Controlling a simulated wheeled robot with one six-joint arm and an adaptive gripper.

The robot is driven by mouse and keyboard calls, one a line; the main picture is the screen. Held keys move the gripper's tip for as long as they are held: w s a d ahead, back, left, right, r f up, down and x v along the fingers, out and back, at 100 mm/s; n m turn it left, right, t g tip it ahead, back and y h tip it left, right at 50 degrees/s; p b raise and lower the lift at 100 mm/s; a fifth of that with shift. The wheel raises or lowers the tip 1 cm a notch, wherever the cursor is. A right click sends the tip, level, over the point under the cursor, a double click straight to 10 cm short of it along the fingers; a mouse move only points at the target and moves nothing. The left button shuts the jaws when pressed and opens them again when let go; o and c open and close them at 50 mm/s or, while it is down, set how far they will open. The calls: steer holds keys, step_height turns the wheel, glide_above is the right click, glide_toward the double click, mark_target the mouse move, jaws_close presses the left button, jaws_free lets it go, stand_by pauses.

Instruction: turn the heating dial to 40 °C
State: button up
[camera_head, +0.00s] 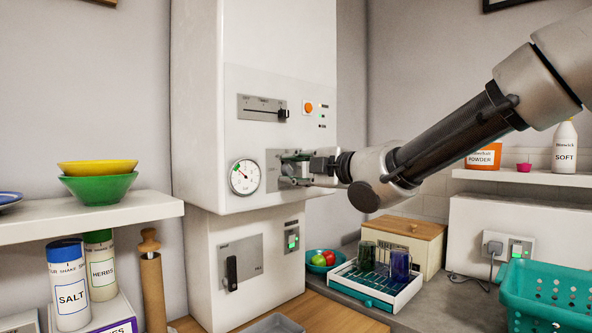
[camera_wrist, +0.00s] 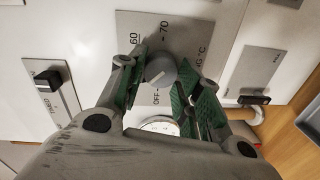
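The heating dial (camera_wrist: 160,72) is a round grey knob on a grey metal plate (camera_wrist: 196,32) in the wrist view. The plate shows 60, 70, OFF and part of a °C label. The other numbers are hidden behind my fingers. I cannot make out where the knob points. My gripper (camera_wrist: 164,78) has its green-padded fingers on either side of the knob. Whether both pads press on it is not clear. In the head view my gripper (camera_head: 284,169) reaches the front of the white cabinet (camera_head: 200,100) from the right and covers the dial there.
A round white gauge (camera_head: 244,177) sits just left of my gripper. A slider (camera_head: 263,109) and orange button (camera_head: 308,107) are above. A lower panel has a black switch (camera_head: 231,273). Shelves with bowls and bottles flank the cabinet; a rack with mugs (camera_head: 375,283) stands below my arm.

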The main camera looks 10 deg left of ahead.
steer(key=o, duration=0.4)
steer(key=v, duration=1.2)
